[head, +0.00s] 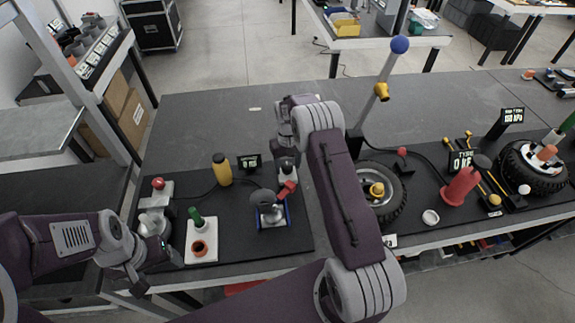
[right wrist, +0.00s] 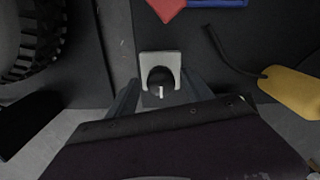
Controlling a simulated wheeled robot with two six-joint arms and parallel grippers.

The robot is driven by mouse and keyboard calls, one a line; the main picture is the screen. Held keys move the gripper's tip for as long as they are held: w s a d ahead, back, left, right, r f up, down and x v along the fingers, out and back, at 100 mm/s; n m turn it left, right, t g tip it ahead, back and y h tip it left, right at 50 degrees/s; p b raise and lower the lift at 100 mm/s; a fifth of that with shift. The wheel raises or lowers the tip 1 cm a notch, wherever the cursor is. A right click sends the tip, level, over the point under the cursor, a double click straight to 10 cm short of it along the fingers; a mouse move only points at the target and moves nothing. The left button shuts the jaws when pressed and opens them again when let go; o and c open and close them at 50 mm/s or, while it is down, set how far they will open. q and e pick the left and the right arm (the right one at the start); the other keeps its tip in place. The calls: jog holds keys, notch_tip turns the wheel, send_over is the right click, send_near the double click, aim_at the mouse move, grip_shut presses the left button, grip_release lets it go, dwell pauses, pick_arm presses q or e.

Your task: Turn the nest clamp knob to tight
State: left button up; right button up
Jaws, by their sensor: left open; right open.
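In the right wrist view a dark round knob (right wrist: 161,76) with a short white pointer mark sits in a pale grey square mount; I take it for the nest clamp knob. My right gripper (right wrist: 160,96) is open, with its fingers to either side of the mount. Contact cannot be told. In the head view my right gripper (head: 288,168) is just behind the nest (head: 273,214), which has blue sides and a red part, and it largely hides the knob. My left gripper (head: 158,272) is open and empty near the table's front left edge.
A yellow bottle (head: 221,170) and a small display (head: 249,162) stand left of my right gripper. A tire (head: 393,205) lies to its right.

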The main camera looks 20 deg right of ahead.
jog(key=shift+f, duration=0.25)
grip_shut()
jog(key=shift+m, duration=0.3)
jog(key=m, duration=0.5)
jog(key=shift+a, duration=0.1)
jog(key=m, duration=0.6)
jog(key=shift+w+m, duration=0.1)
jog(key=shift+m, duration=0.3)
jog(key=m, duration=1.1)
jog(key=shift+w, duration=0.1)
jog(key=shift+m, duration=0.4)
